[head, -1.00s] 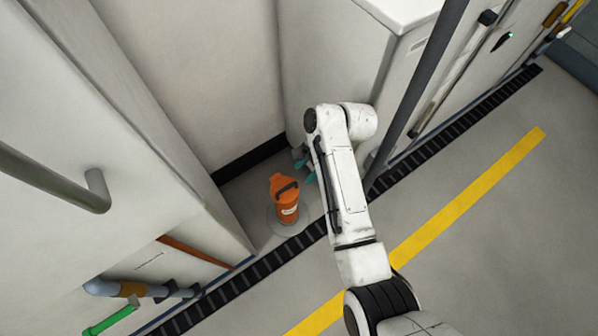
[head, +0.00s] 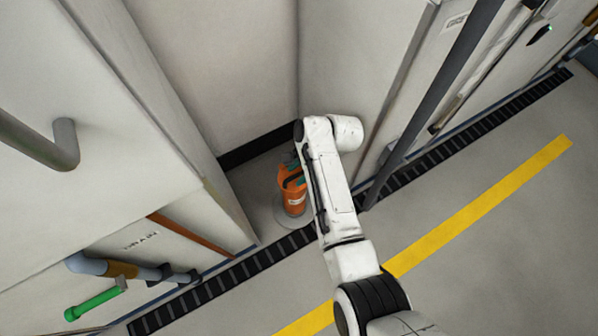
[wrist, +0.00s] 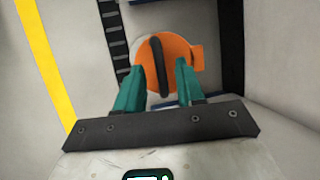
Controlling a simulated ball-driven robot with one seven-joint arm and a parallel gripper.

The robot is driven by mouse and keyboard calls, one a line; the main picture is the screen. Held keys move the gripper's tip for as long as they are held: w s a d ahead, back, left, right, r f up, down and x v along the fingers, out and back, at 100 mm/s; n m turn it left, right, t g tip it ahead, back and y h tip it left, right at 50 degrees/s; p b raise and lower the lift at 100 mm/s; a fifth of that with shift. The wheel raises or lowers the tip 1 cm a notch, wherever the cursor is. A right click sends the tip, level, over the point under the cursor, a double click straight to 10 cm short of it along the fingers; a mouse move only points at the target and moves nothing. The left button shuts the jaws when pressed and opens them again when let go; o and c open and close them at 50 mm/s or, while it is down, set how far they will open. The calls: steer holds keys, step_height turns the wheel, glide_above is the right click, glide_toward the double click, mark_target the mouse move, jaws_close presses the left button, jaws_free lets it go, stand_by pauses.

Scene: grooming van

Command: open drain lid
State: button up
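An orange cylinder (head: 292,200) stands upright on a pale round base on the floor, in a recess between white cabinets. Its round orange lid (wrist: 175,80) has a black bar handle (wrist: 155,65) across it and a small tab at the right; the lid looks shut. My gripper (wrist: 160,66) is open, with one teal finger on each side of the handle in the wrist view. I cannot tell whether the fingers touch the lid. In the head view, my gripper (head: 296,170) is at the top of the cylinder, partly hidden by my white arm.
A grey rail (head: 45,145) juts out at left. A dark post (head: 425,105) stands right of my arm. Open floor with a yellow stripe (head: 480,205) lies at right.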

steer(key=shift+c, duration=0.2)
jaws_close()
stand_by(1.3)
